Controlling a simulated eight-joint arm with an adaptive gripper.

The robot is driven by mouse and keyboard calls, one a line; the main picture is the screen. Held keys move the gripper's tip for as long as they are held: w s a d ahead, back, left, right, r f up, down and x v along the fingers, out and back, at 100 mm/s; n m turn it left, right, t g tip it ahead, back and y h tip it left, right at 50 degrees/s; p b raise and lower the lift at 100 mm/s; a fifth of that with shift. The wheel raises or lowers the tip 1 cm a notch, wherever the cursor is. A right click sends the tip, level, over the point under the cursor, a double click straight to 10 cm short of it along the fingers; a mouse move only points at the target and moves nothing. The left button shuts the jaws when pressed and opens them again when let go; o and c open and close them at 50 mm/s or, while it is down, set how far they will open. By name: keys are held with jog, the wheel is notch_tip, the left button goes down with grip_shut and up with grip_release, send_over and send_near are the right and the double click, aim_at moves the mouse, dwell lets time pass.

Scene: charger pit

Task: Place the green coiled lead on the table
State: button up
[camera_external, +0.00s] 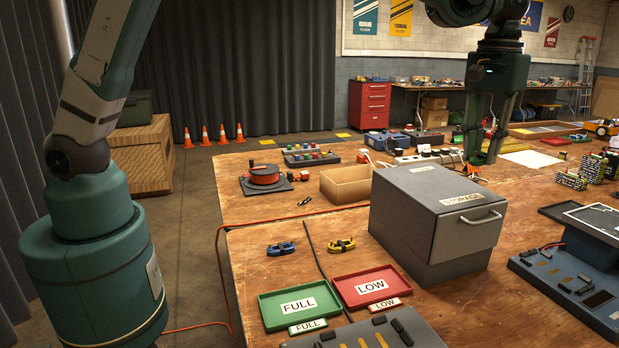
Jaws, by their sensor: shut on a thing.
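My gripper (484,158) points down over the back right part of the wooden table (330,222), beyond the grey storage cabinet and beside the power strip. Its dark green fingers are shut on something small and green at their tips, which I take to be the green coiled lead. Its coil shape cannot be made out against the fingers. I cannot tell whether it touches the table. A blue coiled lead (281,248) and a yellow coiled lead (341,246) lie on the front part of the table.
The grey storage cabinet (415,215) stands between the camera and my gripper. A power strip (421,157), cardboard box (346,184) and orange cable reel (265,175) are nearby. Green FULL (264,312) and red LOW (340,292) trays lie in front.

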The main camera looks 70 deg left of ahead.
jog(key=s+d+m, duration=0.1)
jog(key=s+d, duration=0.4)
jog(key=d, duration=0.5)
jog(key=s+d+m, duration=0.2)
jog(key=s+d, duration=0.2)
jog(key=d, duration=0.7)
send_over(491, 335)
notch_tip(491, 335, down, 17)
jog(key=shift+f, duration=0.5)
jog(key=shift+f+b, duration=0.7)
jog(key=shift+f, duration=2.45)
jog(key=shift+f, duration=0.1)
jog(key=shift+f+b, duration=0.4)
jog(key=shift+f, duration=1.35)
jog(key=shift+f, duration=0.15)
